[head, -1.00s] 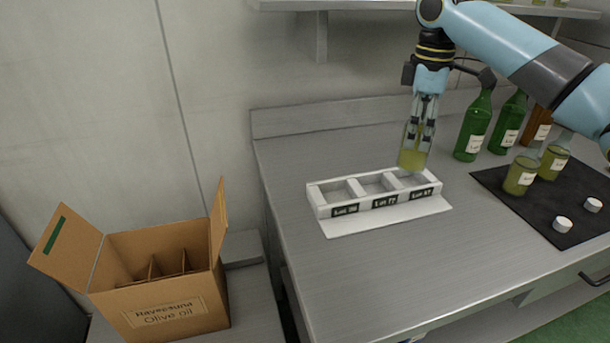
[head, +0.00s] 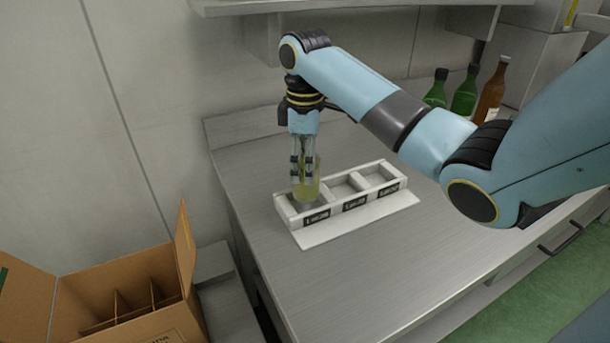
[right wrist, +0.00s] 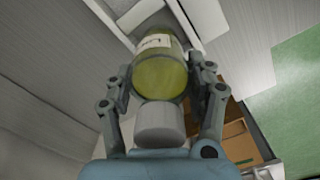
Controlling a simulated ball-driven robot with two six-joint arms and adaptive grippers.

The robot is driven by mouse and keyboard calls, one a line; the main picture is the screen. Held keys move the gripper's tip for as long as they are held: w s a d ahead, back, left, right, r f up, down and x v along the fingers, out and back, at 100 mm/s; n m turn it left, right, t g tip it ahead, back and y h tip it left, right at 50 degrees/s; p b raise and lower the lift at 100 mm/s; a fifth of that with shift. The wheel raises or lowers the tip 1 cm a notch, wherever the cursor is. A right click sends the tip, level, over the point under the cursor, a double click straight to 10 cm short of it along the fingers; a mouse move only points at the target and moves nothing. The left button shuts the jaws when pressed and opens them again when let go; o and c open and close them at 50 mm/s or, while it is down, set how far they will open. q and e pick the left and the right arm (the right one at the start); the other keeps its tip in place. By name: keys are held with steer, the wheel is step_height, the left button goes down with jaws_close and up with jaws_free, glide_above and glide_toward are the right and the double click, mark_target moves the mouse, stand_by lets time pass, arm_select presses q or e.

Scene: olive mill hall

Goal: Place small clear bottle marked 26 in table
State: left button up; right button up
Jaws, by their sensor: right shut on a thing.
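A small clear bottle (head: 311,187) with yellow-green oil is held by my right gripper (head: 302,180). It hangs upright over the left compartment of the white three-part rack (head: 362,204); whether its base touches the rack floor cannot be told. In the right wrist view the bottle (right wrist: 160,75) has a white cap and a pale label, whose print I cannot fully read. The right gripper (right wrist: 160,95) is shut around it there. The rack's middle and right compartments are empty. Dark tags with small print mark its front. My left gripper is not in view.
The rack stands on a grey steel table (head: 350,275) with clear room in front. Green bottles (head: 464,97) and a brown bottle (head: 491,92) stand behind my right arm. An open cardboard box (head: 125,305) with dividers sits at lower left. A shelf (head: 235,8) hangs above.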

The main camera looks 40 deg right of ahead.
step_height(320, 180, down, 4)
steer(key=shift+r, duration=0.2)
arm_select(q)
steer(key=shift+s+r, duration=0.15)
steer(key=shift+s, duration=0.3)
arm_select(e)
steer(key=shift+f, duration=0.1)
steer(key=shift+s, duration=0.1)
steer(key=o, duration=1.5)
steer(key=shift+f, duration=0.15)
